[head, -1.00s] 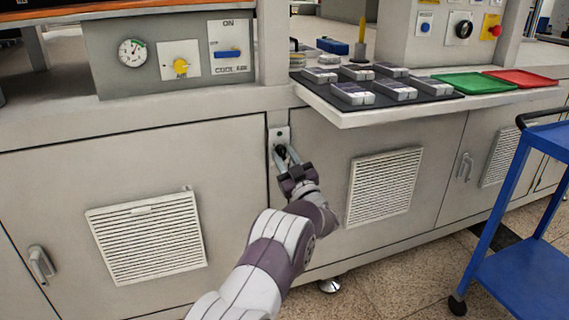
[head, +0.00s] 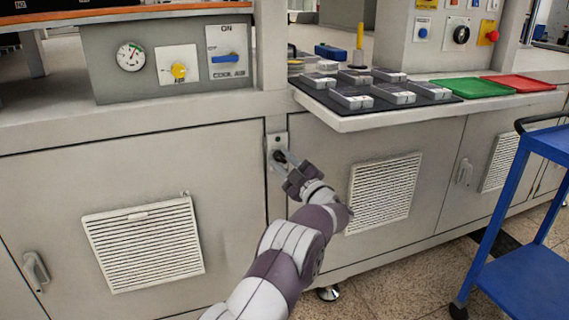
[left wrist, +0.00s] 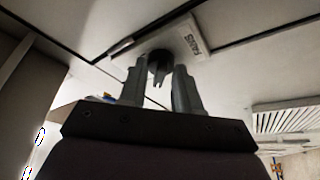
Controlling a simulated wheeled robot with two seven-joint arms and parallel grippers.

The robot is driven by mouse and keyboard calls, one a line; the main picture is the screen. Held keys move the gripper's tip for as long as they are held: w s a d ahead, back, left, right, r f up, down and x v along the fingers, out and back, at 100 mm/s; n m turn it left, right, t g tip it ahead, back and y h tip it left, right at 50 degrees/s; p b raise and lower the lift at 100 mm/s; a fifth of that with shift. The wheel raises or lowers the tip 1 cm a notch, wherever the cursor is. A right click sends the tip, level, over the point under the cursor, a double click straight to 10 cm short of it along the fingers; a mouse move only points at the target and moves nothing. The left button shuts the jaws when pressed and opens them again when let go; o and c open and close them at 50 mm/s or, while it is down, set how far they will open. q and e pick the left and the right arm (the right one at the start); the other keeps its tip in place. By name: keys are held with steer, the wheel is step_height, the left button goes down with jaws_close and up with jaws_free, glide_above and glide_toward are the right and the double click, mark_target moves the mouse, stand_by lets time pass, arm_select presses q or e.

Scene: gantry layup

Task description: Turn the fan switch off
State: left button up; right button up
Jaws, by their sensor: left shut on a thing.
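The fan switch is a small black knob (head: 279,156) on a pale plate (head: 277,139), set on the narrow post between two cabinet doors. In the left wrist view the black knob (left wrist: 159,61) sits between the fingertips, and its plate (left wrist: 196,42) carries lettering that seems to read FANS. My left gripper (head: 286,163) is at the knob, and it also shows in the left wrist view (left wrist: 158,85) with a finger on each side. It is shut on the knob. The fingers partly hide the knob, so its exact setting is hard to read. My right gripper is not in view.
A shelf (head: 385,119) with a black mat of grey parts juts out above and to the right of the switch. A blue cart (head: 525,280) stands at the right. A panel with a gauge, yellow knob and blue COOL AIR switch (head: 226,58) is at the upper left.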

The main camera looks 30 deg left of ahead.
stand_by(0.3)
arm_select(q)
steer(key=o, duration=0.7)
steer(key=shift+c, duration=0.2)
steer(key=p+v, duration=0.4)
steer(key=v, duration=0.8)
steer(key=shift+s+d, duration=0.15)
steer(key=shift+d, duration=0.2)
steer(key=shift+f, duration=0.1)
